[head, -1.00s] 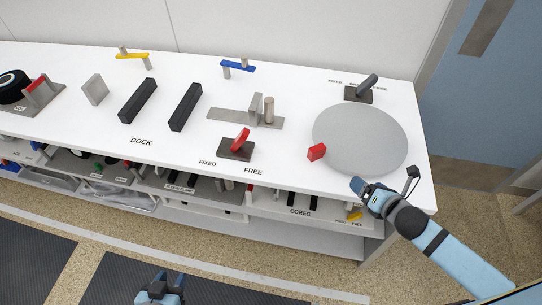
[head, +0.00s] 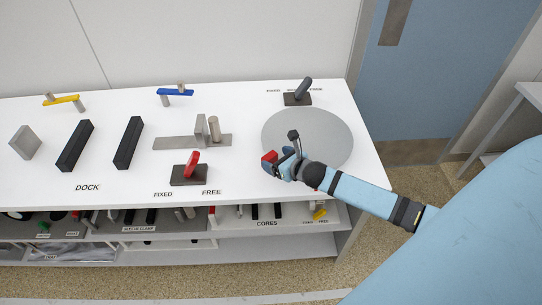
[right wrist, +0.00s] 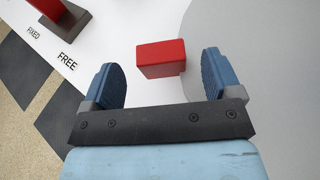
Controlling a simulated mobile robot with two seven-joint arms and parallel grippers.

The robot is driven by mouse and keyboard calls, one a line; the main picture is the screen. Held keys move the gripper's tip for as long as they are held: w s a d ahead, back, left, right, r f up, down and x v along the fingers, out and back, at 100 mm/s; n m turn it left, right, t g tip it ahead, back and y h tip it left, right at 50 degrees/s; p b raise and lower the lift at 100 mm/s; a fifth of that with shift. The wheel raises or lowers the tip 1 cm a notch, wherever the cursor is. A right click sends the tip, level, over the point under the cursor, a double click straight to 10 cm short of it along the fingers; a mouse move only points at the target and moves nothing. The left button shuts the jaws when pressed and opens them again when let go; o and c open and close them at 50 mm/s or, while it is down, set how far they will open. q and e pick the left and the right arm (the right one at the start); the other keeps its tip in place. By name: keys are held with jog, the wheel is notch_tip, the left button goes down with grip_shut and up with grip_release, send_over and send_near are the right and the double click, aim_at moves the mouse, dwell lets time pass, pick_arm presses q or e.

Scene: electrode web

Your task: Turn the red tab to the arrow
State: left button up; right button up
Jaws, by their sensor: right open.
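The red tab (head: 269,157) is a small red block at the left front edge of a round grey disc (head: 318,128) on the white table. My right gripper (head: 281,164) is at the disc's front left, close to the tab. In the right wrist view its two blue fingers are apart, and the red tab (right wrist: 161,58) lies between and slightly beyond them, apart from both. I cannot make out an arrow; a small red bit (head: 316,188) shows beside my right forearm, partly hidden. My left gripper is out of view.
A red-handled clamp (head: 190,170) stands left of the disc, near the FIXED and FREE labels. A dark-handled clamp (head: 299,95) stands behind the disc. A grey bracket (head: 192,142) and black bars (head: 128,142) lie further left. A shelf is below the tabletop.

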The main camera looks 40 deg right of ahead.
aim_at(270, 156)
jog(key=shift+x, duration=1.6)
jog(key=c, duration=1.3)
jog(key=shift+s+d+r+n+y+p, duration=0.1)
jog(key=shift+s+d+n+y+p, duration=0.15)
jog(key=shift+s, duration=0.2)
jog(key=shift+s+d+r+n+y+p, duration=0.1)
jog(key=shift+s+n+y, duration=0.15)
jog(key=shift+s+y, duration=0.15)
jog(key=s+d+n+y, duration=0.1)
jog(key=s, duration=0.1)
jog(key=s+n+g+y, duration=0.1)
jog(key=s+d+n+y, duration=0.1)
jog(key=s+y, duration=0.1)
jog(key=shift+s+d+f+n+g, duration=0.3)
jog(key=shift+s+n+g, duration=0.05)
jog(key=shift+n+g, duration=0.05)
jog(key=s+d+n+g+y+b, duration=0.1)
jog(key=s+d+n+y+b, duration=0.1)
jog(key=s+d+n+g+y+b, duration=0.1)
jog(key=s+d+n+g+b, duration=0.1)
jog(key=s+d+b, duration=0.1)
jog(key=shift+f+g+y, duration=0.1)
jog(key=shift+g+y, duration=0.2)
jog(key=shift+y, duration=0.05)
jog(key=shift+s+d+r+n+g+y+b, duration=0.25)
jog(key=shift+s+d+n+g+y+b, duration=0.25)
jog(key=shift+d+n, duration=0.3)
